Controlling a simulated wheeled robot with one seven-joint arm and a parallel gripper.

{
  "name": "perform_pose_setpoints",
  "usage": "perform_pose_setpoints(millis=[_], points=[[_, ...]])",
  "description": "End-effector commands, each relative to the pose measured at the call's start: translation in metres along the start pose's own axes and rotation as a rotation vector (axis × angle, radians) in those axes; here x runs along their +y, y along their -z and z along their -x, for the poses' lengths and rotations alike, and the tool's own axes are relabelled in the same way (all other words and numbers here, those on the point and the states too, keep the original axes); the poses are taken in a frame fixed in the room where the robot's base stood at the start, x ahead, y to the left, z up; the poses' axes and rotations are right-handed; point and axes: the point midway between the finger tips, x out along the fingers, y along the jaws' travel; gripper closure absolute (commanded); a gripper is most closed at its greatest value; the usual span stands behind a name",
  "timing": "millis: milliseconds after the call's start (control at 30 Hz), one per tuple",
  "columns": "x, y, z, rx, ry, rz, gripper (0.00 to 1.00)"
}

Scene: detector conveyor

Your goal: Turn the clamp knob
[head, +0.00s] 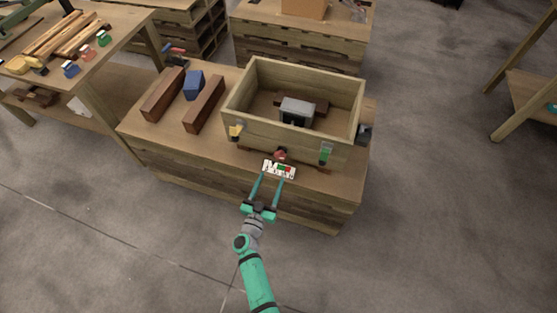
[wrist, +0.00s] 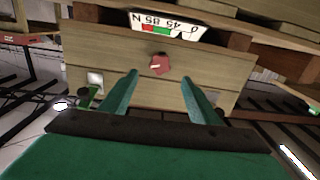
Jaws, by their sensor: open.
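The clamp knob (head: 280,153) is small and red, on the front wall of a wooden box (head: 292,142). It also shows in the wrist view (wrist: 160,65), with a pale mark across its face. A white scale plate (head: 279,169) with red and green bands sits beside it; in the wrist view the plate (wrist: 168,26) appears upside down with numbers and an N. My gripper (head: 272,176) is open and empty in front of the box. In the wrist view its fingertips (wrist: 160,77) are spread, with the knob beyond them and roughly centred between them. I see no contact.
A grey block (head: 297,110) lies inside the box. Yellow (head: 235,132) and green (head: 326,154) fittings are on its front wall. Brown bars (head: 204,104) and a blue block (head: 194,85) lie left on the wooden bench (head: 150,127). The floor in front is clear.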

Motion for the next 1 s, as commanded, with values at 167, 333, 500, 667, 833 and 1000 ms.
perform_pose_setpoints(millis=[167, 333, 500, 667, 833, 1000], points=[[0.001, 0.001, -0.015, 0.003, -0.003, 0.008, 0.44], [0.003, 0.001, -0.045, 0.002, -0.007, 0.006, 0.44], [0.002, 0.001, -0.074, 0.001, -0.005, 0.005, 0.44], [0.000, 0.001, -0.095, 0.002, -0.001, 0.005, 0.44], [-0.001, 0.000, -0.105, 0.000, 0.002, 0.005, 0.44], [-0.002, 0.000, -0.107, 0.000, 0.002, 0.005, 0.44]])
